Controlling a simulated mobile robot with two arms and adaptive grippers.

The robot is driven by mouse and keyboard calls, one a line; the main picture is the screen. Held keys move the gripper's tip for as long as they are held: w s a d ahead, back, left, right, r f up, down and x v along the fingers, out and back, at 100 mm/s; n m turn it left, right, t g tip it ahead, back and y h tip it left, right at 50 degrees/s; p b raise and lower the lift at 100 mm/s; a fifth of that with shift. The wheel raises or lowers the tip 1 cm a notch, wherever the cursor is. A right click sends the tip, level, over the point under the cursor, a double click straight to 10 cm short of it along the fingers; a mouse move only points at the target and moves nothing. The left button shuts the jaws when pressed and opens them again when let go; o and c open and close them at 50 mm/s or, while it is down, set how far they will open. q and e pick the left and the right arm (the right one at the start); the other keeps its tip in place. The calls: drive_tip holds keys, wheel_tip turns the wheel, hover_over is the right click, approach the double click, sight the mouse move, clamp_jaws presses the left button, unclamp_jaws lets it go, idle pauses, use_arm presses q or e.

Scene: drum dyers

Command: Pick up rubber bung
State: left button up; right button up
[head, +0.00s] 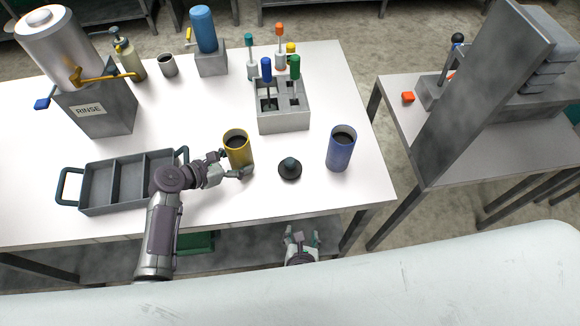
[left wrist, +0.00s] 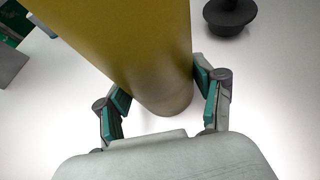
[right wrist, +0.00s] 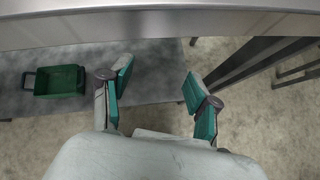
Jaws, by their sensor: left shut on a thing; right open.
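The black rubber bung (head: 290,168) stands on the white table, between the yellow cup and the blue cup; part of it shows at the top of the left wrist view (left wrist: 230,14). My left gripper (head: 233,165) is shut on the yellow cup (head: 238,147), with a finger on each side of it (left wrist: 140,45). The cup is upright and holds something dark. The bung is just right of that gripper, apart from it. My right gripper (head: 301,240) is open and empty, below and in front of the table's front edge (right wrist: 155,90).
A blue cup (head: 341,148) stands right of the bung. Behind are a grey holder (head: 284,118) with several coloured-handled tools and a RINSE tank (head: 98,108). A grey divided tray (head: 97,190) lies left. A green crate (right wrist: 60,82) sits on the lower shelf.

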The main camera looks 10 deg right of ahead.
wheel_tip(320, 180, up, 10)
drive_tip(key=w+a+n+t, duration=0.2)
drive_tip(key=n+t, duration=0.1)
drive_tip(key=m+h, duration=0.1)
drive_tip(key=m, duration=0.1)
approach(289, 166)
drive_tip(key=x, duration=0.5)
drive_tip(key=shift+w+f, duration=0.1)
drive_tip(key=shift+w, duration=0.2)
drive_tip(key=shift+x, duration=3.1)
drive_tip(key=shift+s+d, duration=0.1)
drive_tip(key=shift+d, duration=0.05)
drive_tip(key=shift+c, duration=0.4)
clamp_jaws()
